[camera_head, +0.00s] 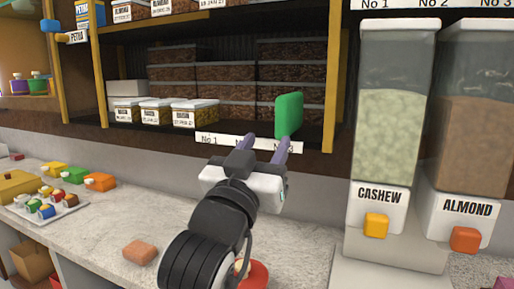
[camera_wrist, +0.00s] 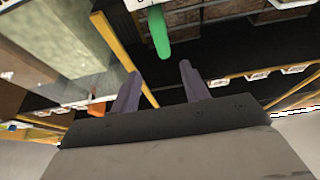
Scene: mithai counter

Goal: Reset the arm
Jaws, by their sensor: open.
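My gripper (camera_head: 263,148) is raised above the counter in front of the lower shelf of the cabinet. Its two purple-grey fingers are apart with nothing between them, and they also show in the wrist view (camera_wrist: 160,82). A green upright block (camera_head: 289,115) stands at the shelf's front edge near the "No 3" label, just beyond the fingertips. In the wrist view the green block (camera_wrist: 159,32) is ahead of the fingers, apart from them. My arm hides part of the counter below.
The cashew dispenser (camera_head: 392,120) and almond dispenser (camera_head: 475,130) stand at right. Labelled boxes (camera_head: 194,113) and stacked dark containers line the shelf. The counter (camera_head: 185,215) holds a brown block (camera_head: 140,252), a tray of small jars (camera_head: 45,212) and a red round object (camera_head: 256,276).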

